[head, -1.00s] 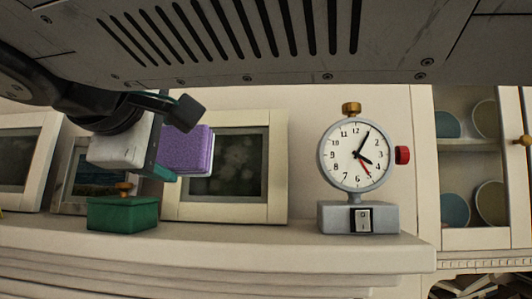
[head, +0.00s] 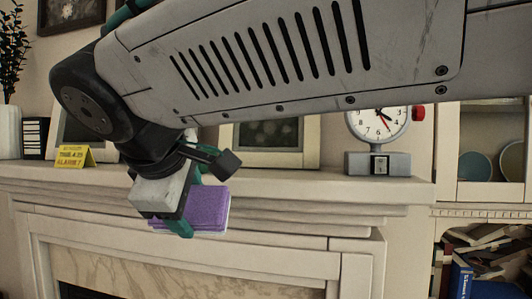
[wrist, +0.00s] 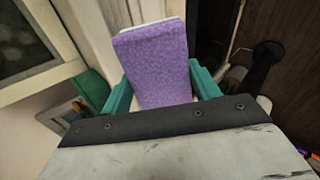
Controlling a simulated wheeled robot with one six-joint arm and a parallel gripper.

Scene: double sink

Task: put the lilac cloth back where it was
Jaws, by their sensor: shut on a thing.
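The lilac cloth (head: 207,208) looks like a thick, folded block with a pale underside. My gripper (head: 188,207) is shut on it, with one teal finger on either side. In the head view they are in front of the mantel's moulding, below the shelf top. In the wrist view the cloth (wrist: 157,65) stands out between the finger pads of my gripper (wrist: 162,92). Its far side is hidden.
The mantel shelf (head: 290,185) carries a grey clock (head: 378,162), picture frames and a yellow sign (head: 75,156). My arm hides part of the shelf. A cabinet with bowls (head: 475,166) and a bookshelf (head: 485,262) stand at right. The space below the cloth looks clear.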

